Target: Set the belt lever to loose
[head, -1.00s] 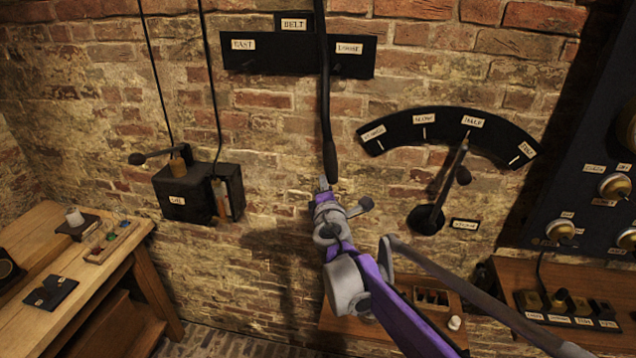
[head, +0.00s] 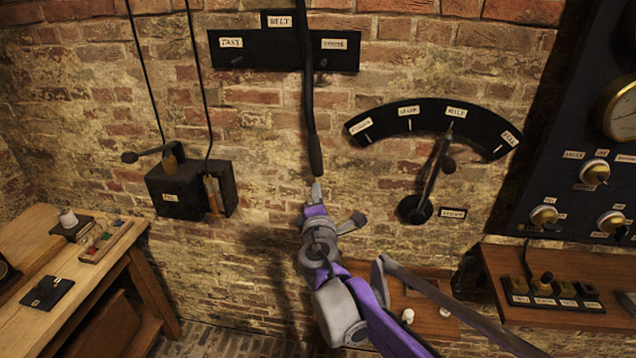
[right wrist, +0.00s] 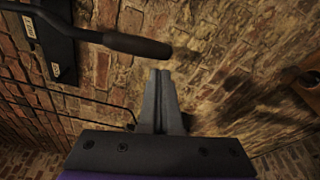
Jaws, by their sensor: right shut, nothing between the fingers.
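The belt lever (head: 310,110) is a long black bar with a thick dark handle (head: 315,156). It hangs nearly upright across the black belt plate (head: 284,62), between the FAST label (head: 230,43) and the LOOSE label (head: 333,44), a little nearer LOOSE. My right gripper (head: 316,192) is shut and empty just below the handle's lower end. In the right wrist view the handle (right wrist: 137,45) lies just beyond my closed fingertips (right wrist: 163,75), seemingly without touching. My left gripper is not in view.
A dial with a pointer lever (head: 430,175) is on the wall to the right. A black box with a small lever (head: 185,188) is on the wall to the left. A wooden bench (head: 120,265) stands at left, and a dark gauge panel (head: 570,150) is at right.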

